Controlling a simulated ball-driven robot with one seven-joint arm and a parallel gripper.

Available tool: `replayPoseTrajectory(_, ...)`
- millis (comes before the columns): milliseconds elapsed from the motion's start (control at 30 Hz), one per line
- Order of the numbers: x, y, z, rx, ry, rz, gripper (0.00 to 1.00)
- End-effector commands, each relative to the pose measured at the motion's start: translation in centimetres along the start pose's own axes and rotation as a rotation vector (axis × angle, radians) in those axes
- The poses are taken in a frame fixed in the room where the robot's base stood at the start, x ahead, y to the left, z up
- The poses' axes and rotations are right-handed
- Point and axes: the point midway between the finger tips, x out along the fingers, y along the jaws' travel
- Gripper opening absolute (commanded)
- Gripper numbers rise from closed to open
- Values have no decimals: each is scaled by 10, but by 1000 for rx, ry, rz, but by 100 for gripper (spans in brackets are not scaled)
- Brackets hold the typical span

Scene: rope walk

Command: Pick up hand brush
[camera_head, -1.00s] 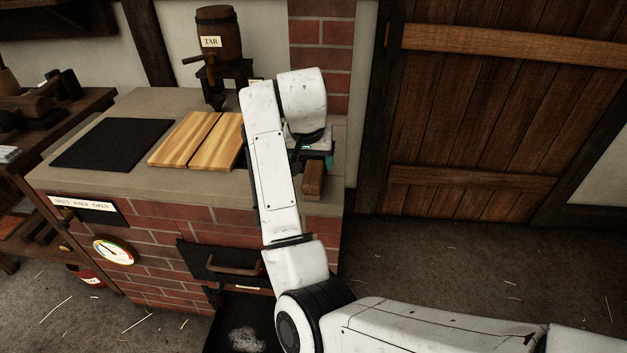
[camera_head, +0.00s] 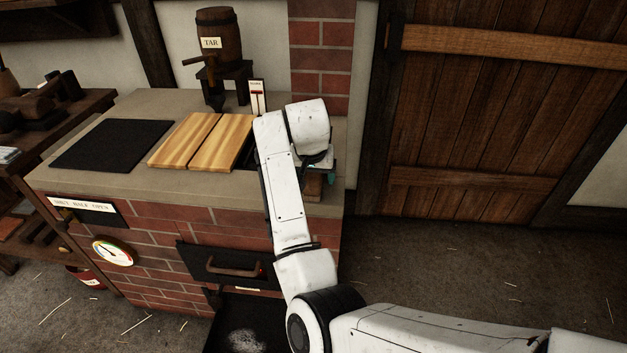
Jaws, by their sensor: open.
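A brown wooden block-like piece (camera_head: 314,187), which looks like the hand brush, lies near the right end of the brick stove's top. Only its near part shows; my arm and gripper cover the rest, so its bristles cannot be made out. My gripper (camera_head: 319,175) is low over it, mostly hidden behind my white wrist, with dark and teal parts showing. It is open. Whether its fingers stand around the brush or touch it is hidden.
The stove top (camera_head: 110,180) also bears a black mat (camera_head: 112,145) and pale wooden boards (camera_head: 200,140). A tar barrel (camera_head: 219,35) on a stand and a small labelled upright card (camera_head: 257,95) are behind. A brick chimney (camera_head: 321,60) rises close behind my wrist.

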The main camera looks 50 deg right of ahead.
Motion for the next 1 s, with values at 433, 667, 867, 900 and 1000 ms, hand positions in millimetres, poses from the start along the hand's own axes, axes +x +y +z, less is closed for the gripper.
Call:
replayPoseTrajectory(433, 3, 0, 2, -1, 0, 1, 81)
replayPoseTrajectory(667, 4, 0, 2, -1, 0, 0, 81)
replayPoseTrajectory(867, 4, 0, 2, -1, 0, 0, 70)
replayPoseTrajectory(900, 4, 0, 2, -1, 0, 0, 66)
replayPoseTrajectory(1000, 4, 0, 2, -1, 0, 0, 57)
